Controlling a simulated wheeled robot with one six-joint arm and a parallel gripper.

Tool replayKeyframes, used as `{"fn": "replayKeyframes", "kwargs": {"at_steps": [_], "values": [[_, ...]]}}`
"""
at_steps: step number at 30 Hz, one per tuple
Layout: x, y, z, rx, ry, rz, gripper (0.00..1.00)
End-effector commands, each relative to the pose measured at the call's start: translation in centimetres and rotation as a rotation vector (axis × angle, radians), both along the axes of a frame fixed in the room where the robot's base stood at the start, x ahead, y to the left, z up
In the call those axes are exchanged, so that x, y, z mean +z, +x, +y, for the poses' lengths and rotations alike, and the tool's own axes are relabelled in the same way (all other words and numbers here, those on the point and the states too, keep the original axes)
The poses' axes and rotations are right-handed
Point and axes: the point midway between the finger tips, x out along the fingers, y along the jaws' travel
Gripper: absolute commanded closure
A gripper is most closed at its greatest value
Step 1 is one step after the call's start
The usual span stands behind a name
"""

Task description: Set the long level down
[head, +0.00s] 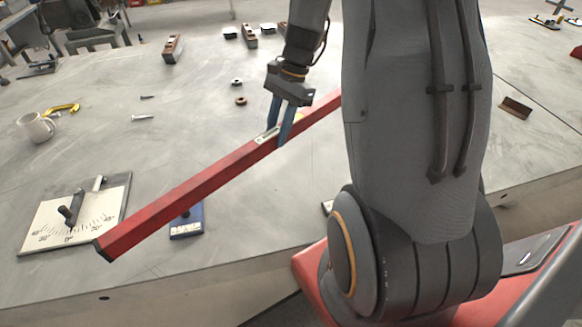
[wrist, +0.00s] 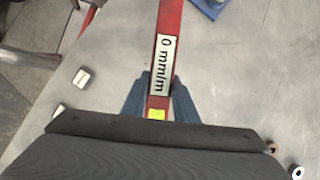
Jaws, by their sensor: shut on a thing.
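The long level (head: 190,192) is a long red bar with a dark end cap, lying diagonally across the head view. Its far end passes behind my arm and is hidden. My gripper (head: 280,127) is shut on it near a pale label, with blue fingers on both sides. In the wrist view the level (wrist: 170,20) runs up from between the fingers of my gripper (wrist: 158,100), with a label reading "0 mm/m" and a yellow-green vial. I cannot tell for sure whether its underside touches the table.
A protractor plate with a knob (head: 72,212) is by the level's near end, and a blue object (head: 187,222) is partly under it. A mug (head: 37,127), a yellow clamp (head: 62,109), screws and nuts lie on the grey table (head: 180,95). Its middle is mostly clear.

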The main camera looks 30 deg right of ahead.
Motion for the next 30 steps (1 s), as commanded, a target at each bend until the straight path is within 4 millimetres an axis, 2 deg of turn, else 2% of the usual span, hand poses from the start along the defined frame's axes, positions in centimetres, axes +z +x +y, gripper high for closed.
{"fn": "replayKeyframes", "kwargs": {"at_steps": [3, 6, 11, 14, 21, 30], "values": [[1.5, -1.1, -1.7, -0.239, -0.001, -0.005, 1.00], [2.3, -1.8, -2.5, -0.385, 0.000, -0.002, 1.00], [2.9, -2.4, -3.2, -0.509, -0.001, -0.001, 1.00], [2.2, -2.5, -3.3, -0.535, 0.001, 0.003, 1.00], [-1.4, -2.6, -3.3, -0.536, 0.000, 0.004, 1.00], [-3.6, -2.5, -3.3, -0.534, 0.000, 0.003, 1.00]]}}
